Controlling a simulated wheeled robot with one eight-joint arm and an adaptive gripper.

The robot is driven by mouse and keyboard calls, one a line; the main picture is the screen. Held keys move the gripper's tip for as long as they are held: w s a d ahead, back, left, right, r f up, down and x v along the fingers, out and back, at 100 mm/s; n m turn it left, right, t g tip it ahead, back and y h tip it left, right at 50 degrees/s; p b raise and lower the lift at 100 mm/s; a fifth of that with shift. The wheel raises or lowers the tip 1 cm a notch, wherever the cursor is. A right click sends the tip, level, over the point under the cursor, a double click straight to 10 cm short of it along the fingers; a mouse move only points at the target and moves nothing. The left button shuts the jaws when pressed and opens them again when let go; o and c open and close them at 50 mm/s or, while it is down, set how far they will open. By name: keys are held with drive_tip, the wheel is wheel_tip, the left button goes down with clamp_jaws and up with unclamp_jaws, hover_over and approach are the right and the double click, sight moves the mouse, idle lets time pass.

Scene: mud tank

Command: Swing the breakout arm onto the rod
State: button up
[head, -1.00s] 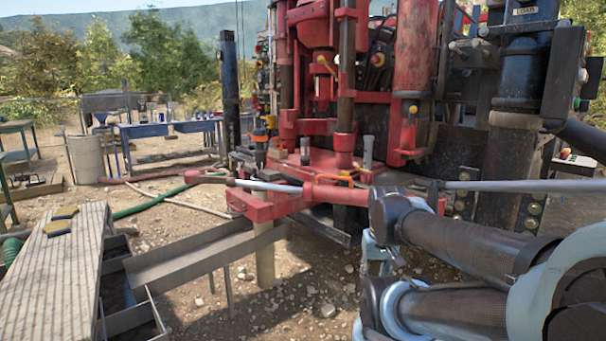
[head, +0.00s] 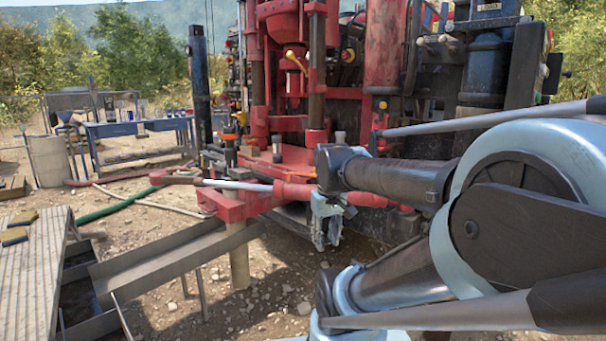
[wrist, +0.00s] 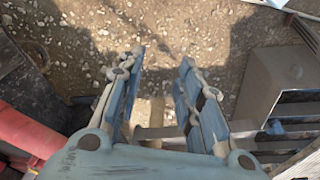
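A red arm with a bare silver shaft (head: 235,184), which looks like the breakout arm, lies nearly level across the front of the red rig table (head: 222,206). Its thin red end points left and its thicker red end is at the right. A dark upright (head: 317,75) stands in the red mast above the table; I cannot tell whether it is the rod. My gripper (head: 324,240) hangs fingers down in front of the table's right part, close to the arm's red right end; contact is unclear. In the wrist view my gripper (wrist: 160,62) is open, with only ground between its fingers.
A metal trough (head: 165,262) runs from the rig table to the lower left, beside a ribbed plank walkway (head: 35,280). A green hose (head: 108,208) and a blue bench (head: 140,128) are at the left. Gravel ground below my gripper is open.

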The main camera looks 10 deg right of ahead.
drive_tip(key=w+r+n, duration=0.4)
drive_tip(key=w+r, duration=0.4)
drive_tip(key=w, duration=0.4)
drive_tip(key=w+a+r+n, duration=0.1)
drive_tip(key=w+r+n, duration=0.4)
drive_tip(key=w+r, duration=0.55)
drive_tip(key=w+r+n, duration=0.4)
drive_tip(key=w+r, duration=0.2)
drive_tip(key=w, duration=0.7)
drive_tip(key=w+f, duration=0.1)
drive_tip(key=f, duration=0.4)
drive_tip(key=w+f, duration=0.1)
drive_tip(key=f, duration=0.5)
drive_tip(key=w+f, duration=0.1)
drive_tip(key=f, duration=0.4)
drive_tip(key=shift+d+f, duration=0.15)
drive_tip(key=shift+d, duration=0.15)
drive_tip(key=shift+c, duration=0.3)
clamp_jaws()
